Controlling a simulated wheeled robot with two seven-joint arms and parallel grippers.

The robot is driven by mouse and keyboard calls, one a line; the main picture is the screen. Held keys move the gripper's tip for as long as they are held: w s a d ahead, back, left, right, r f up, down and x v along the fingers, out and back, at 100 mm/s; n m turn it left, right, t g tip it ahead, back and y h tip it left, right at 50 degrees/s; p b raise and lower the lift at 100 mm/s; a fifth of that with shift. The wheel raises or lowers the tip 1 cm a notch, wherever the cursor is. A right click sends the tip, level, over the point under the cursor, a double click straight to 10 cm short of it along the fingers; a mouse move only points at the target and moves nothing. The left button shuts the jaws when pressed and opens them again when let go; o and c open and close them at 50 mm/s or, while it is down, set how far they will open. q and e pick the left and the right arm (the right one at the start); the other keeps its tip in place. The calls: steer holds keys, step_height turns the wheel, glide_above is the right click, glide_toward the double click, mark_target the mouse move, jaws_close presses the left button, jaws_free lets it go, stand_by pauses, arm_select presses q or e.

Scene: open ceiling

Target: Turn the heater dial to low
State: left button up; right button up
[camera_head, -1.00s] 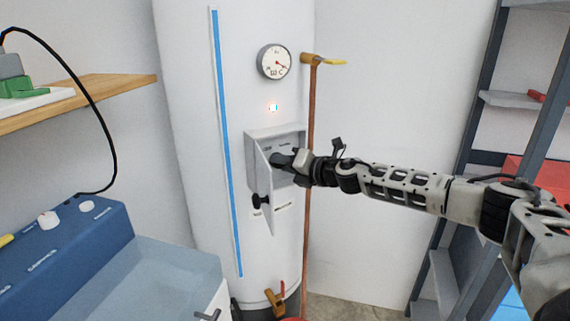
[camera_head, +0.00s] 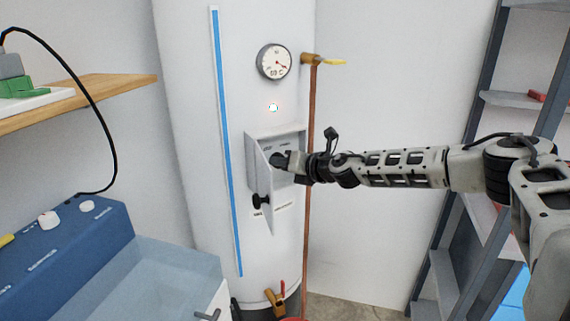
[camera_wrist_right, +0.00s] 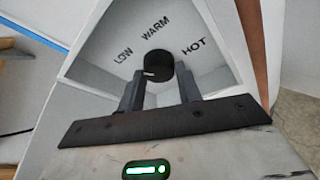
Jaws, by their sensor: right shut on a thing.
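The heater is a tall white tank (camera_head: 190,90) with a small control box (camera_head: 291,140) on its front. The box's door (camera_head: 262,185) stands open. Inside, the right wrist view shows a round black dial (camera_wrist_right: 158,64) with LOW at left, WARM above and HOT at right. A pale mark shows on the dial's lower left face; which setting it selects, I cannot tell. My right gripper (camera_head: 288,162) reaches into the box from the right. Its fingertips (camera_wrist_right: 159,84) are shut on the dial, one on each side. My left gripper is not in view.
A round gauge (camera_head: 274,62) and a lit indicator (camera_head: 273,107) sit above the box. A copper pipe (camera_head: 311,115) runs down beside it, close to my right gripper. A blue unit (camera_head: 60,250) and wooden shelf (camera_head: 95,92) stand left; a metal rack (camera_head: 455,180) stands right.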

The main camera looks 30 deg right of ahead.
steer(key=o, duration=1)
steer(key=v, duration=1.6)
